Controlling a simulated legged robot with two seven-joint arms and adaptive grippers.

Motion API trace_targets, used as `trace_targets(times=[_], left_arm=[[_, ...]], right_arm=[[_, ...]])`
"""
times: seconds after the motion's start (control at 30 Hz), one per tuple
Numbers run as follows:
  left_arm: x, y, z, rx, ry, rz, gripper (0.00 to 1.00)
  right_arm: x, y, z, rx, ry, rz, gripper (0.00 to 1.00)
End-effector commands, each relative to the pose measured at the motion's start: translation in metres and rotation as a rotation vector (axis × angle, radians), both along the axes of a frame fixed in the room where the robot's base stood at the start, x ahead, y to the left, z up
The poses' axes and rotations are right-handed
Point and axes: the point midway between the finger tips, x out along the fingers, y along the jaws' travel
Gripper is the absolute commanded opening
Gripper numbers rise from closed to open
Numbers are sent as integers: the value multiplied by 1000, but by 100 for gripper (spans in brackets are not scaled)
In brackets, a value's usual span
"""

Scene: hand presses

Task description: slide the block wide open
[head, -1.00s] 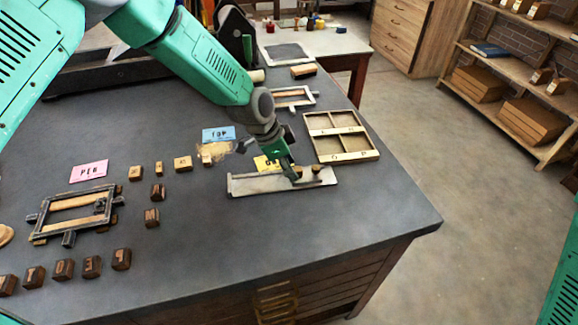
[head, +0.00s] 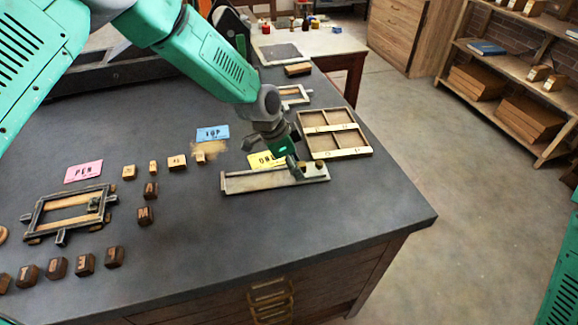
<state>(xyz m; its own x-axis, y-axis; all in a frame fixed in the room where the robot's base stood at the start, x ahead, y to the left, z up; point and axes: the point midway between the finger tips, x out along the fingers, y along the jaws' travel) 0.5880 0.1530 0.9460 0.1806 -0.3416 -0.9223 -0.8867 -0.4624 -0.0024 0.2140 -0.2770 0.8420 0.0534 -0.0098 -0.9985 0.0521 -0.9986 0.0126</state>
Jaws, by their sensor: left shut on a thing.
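A shallow metal composing stick (head: 250,182) lies on the dark table top, its long side running left to right. My left gripper (head: 295,171) reaches down to its right half. It is shut on the small sliding block (head: 301,168), which sits toward the right end of the stick. The fingers hide much of the block, and its exact contact with the stick is too small to tell. The left part of the stick's channel is empty. My right gripper is out of view.
Wooden type blocks (head: 177,162), a pink card (head: 84,171), a blue card (head: 212,133) and a metal frame (head: 40,215) lie leftward. The table in front is clear.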

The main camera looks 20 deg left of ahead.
Motion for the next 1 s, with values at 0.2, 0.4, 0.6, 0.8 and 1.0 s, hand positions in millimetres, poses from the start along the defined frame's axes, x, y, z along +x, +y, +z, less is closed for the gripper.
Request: trace_targets(times=[0.2, 0.4, 0.6, 0.8, 1.0], left_arm=[[-2, 4, -2, 0, 1, 0, 40], [-3, 6, 0, -5, 0, 0, 40], [-4, 9, 17, -3, -3, 0, 40], [-11, 19, 57, 1, -2, 0, 40], [-17, 30, 91, 3, 0, -1, 40]], right_arm=[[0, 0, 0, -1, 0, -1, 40], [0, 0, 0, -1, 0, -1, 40], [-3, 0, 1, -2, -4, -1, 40], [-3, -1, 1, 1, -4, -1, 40], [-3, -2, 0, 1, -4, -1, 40]])
